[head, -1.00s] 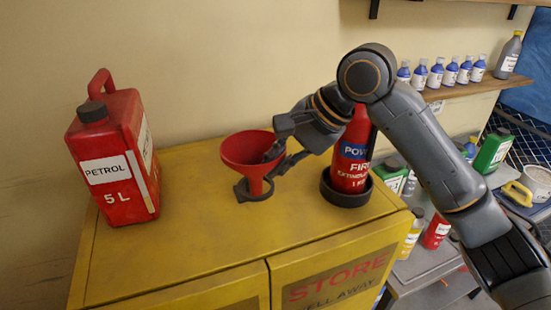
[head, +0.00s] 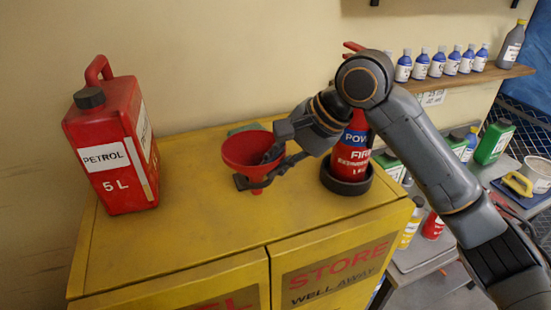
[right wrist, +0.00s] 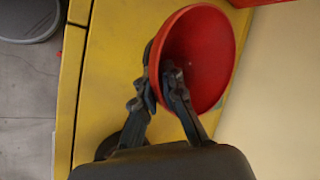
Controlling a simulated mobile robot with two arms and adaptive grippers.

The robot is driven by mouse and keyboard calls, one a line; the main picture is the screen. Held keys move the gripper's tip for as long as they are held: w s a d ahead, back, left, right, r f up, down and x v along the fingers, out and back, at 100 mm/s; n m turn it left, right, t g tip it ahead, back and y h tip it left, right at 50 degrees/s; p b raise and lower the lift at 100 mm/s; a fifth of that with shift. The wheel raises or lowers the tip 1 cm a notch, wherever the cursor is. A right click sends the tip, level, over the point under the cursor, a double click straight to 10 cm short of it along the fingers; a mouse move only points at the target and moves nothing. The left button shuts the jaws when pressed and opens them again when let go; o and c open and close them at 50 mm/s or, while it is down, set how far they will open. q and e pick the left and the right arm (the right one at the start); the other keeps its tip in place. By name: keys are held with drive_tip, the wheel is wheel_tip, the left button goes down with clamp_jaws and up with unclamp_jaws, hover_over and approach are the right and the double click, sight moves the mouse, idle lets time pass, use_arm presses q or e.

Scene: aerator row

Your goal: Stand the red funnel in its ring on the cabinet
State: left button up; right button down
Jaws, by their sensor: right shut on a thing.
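The red funnel (head: 240,150) is upright, wide mouth up, above the yellow cabinet top (head: 195,220). My right gripper (head: 266,166) is shut on the funnel's wall on its right side, one finger inside the cone and the other outside. The right wrist view shows the funnel (right wrist: 208,60) with the right gripper's fingers (right wrist: 160,80) on its rim. A dark piece (head: 241,182) shows beside the funnel's stem; I cannot tell if it is the ring or a fingertip, nor whether the stem is in a ring. My left gripper is out of view.
A red petrol can (head: 112,150) stands at the left on the cabinet. A fire extinguisher (head: 350,155) stands in a dark round base (head: 346,187) under my right arm. A grey-green thing (head: 243,127) is partly hidden behind the funnel. The cabinet's front middle is clear.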

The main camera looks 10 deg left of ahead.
drive_tip(key=shift+f, duration=0.45)
drive_tip(key=c, duration=1.4)
unclamp_jaws()
drive_tip(key=shift+r+p, duration=1.05)
drive_tip(key=shift+r, duration=3.45)
